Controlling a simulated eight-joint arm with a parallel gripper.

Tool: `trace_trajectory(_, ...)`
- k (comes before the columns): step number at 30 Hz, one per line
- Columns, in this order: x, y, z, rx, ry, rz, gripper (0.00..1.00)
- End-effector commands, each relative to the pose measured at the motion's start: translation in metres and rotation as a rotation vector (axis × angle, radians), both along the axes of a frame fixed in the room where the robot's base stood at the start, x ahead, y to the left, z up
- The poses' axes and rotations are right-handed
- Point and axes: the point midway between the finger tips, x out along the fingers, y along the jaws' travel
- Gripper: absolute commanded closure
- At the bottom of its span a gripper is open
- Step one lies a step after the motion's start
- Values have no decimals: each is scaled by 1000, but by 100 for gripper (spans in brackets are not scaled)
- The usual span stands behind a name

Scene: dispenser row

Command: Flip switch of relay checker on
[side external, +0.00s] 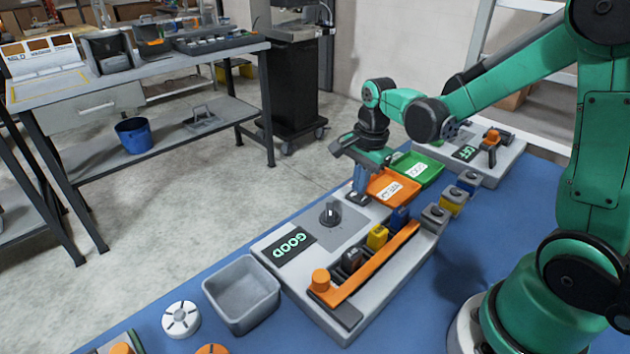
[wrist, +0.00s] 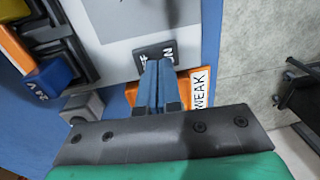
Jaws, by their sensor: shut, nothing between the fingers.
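The grey box with a round black knob (side external: 330,213) and a display reading GOOD (side external: 290,245) appears to be the relay checker (side external: 372,308). A dark switch plate (wrist: 140,56) with partly covered white lettering, apparently OFF and ON, sits at its edge in the wrist view. My gripper (side external: 358,200) is shut and empty, pointing down at the checker's far corner. In the wrist view its blue fingertips (wrist: 158,63) overlap the plate. The switch lever is hidden behind the fingers, so its position and any contact cannot be told.
An orange bar (side external: 372,262) crosses several coloured blocks on the checker. An orange tray (side external: 378,192) labelled WEAK and a green tray (side external: 428,167) lie just beyond my gripper. Another device with an OFF display (side external: 465,153) stands behind. A grey bin (side external: 242,290) is at the near left.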

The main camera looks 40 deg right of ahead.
Motion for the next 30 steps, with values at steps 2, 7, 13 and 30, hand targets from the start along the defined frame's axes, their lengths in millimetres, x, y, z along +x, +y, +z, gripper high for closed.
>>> trace_trajectory(2,1,0,9,0,0,0,100)
trace_trajectory(7,4,0,38,0,0,0,100)
trace_trajectory(13,11,0,77,0,0,0,100)
trace_trajectory(30,18,0,133,0,0,0,100)
